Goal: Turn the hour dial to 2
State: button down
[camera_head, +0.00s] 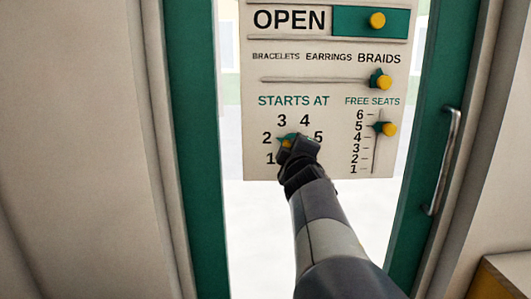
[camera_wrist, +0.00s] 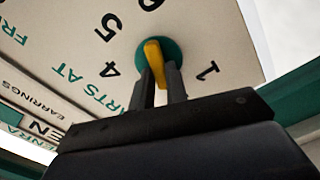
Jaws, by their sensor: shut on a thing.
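The hour dial sits under "STARTS AT" on the white board (camera_head: 335,165), inside a ring of numbers. It is a green disc (camera_wrist: 173,50) with a yellow grip bar (camera_wrist: 152,49). In the head view a bit of the dial (camera_head: 282,138) shows at the left of my gripper, with its green tip towards the 2. My gripper (camera_head: 289,146) covers the rest. In the wrist view my gripper (camera_wrist: 160,74) has its two dark fingers shut on the yellow bar. There the 4, 5 and 1 show, while the 2 and 3 are hidden.
Above are an OPEN sign with a yellow knob (camera_head: 377,20) and a slider knob (camera_head: 384,82) under BRAIDS. A FREE SEATS slider knob (camera_head: 389,129) stands right of the dial, near 5. A green-framed door with a metal handle (camera_head: 443,160) surrounds the board.

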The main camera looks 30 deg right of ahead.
jog(key=shift+n, duration=0.6)
jog(key=c, duration=1.4)
grip_release()
